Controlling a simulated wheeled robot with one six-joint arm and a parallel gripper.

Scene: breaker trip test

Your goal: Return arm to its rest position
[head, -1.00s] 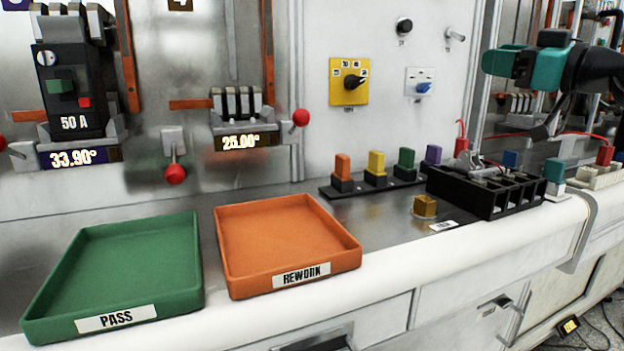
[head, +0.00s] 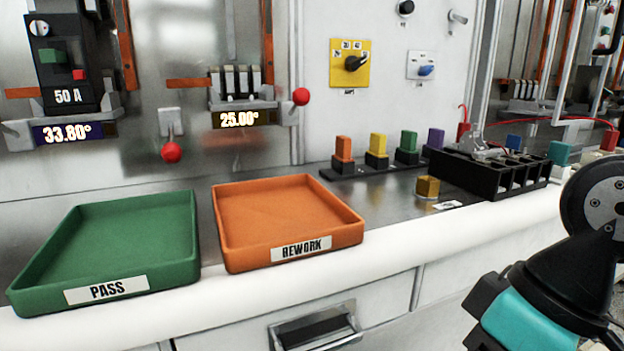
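My arm, with black links and a teal cover, shows at the lower right of the head view, in front of the bench's right part. A round black joint is at the right edge. My gripper's fingers do not show, so I cannot see whether they hold anything. The arm stands apart from the trays and the 50 A breaker (head: 68,65).
The green PASS tray (head: 125,240) and orange REWORK tray (head: 285,220) are empty. A drawer handle (head: 315,328) is below.

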